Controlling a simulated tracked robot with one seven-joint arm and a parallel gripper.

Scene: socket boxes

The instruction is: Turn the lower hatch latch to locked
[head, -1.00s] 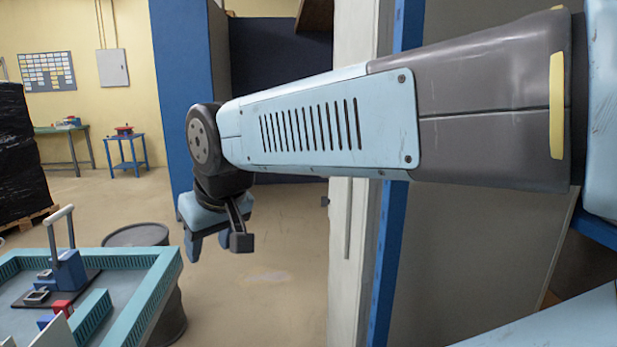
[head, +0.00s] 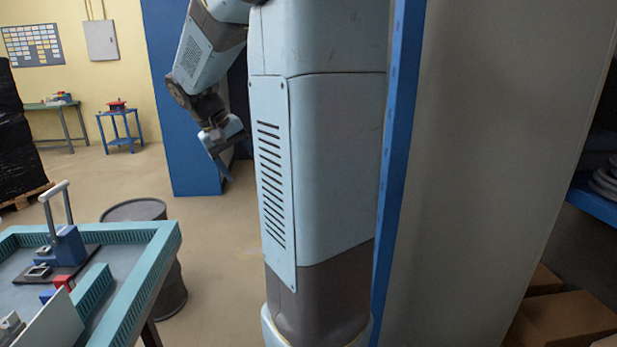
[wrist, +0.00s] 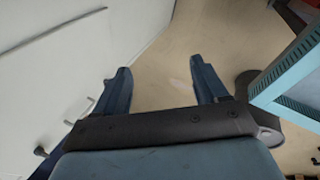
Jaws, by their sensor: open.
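My gripper (head: 224,165) hangs at the far end of my raised arm, in front of a blue panel in the head view. In the wrist view my gripper (wrist: 160,84) shows two blue fingers spread apart with bare floor between them. A pale upright panel (wrist: 60,60) fills the left of the wrist view, with a long thin bar (wrist: 55,30) and a small dark knob (wrist: 40,152) near its lower end. I cannot tell whether the knob is the lower hatch latch. My arm covers the pale panel's front in the head view.
A teal-rimmed table (head: 160,262) with fixtures stands at lower left, beside a dark drum (head: 170,285). A blue post (head: 398,150) and grey wall stand right of my arm. Cardboard boxes (head: 565,318) lie at lower right. Floor between drum and arm is clear.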

